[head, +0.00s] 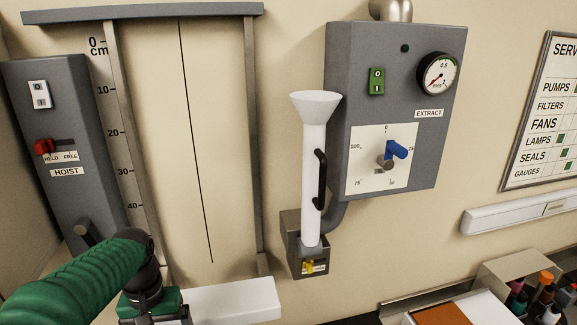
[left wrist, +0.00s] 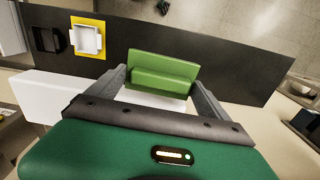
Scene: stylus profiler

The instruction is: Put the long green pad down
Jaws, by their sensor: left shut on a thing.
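The long green pad (left wrist: 163,73) is in the left wrist view, between the two grey fingers of my left gripper (left wrist: 158,84). It is a bright green block with a raised step along it. The gripper is shut on it. The pad lies over a black panel (left wrist: 225,60) in that view; I cannot tell whether it touches the panel. In the head view my left gripper's green body (head: 152,302) shows at the bottom left, below the hoist; its fingertips and the pad are hidden there. My right gripper is in neither view.
A white block (head: 232,300) sits beside my left gripper. The black panel also bears a yellow-edged square with a white piece (left wrist: 88,38) and a black square holder (left wrist: 47,39). The hoist box (head: 60,110), white funnel tube (head: 314,170) and extract box (head: 350,70) stand along the wall.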

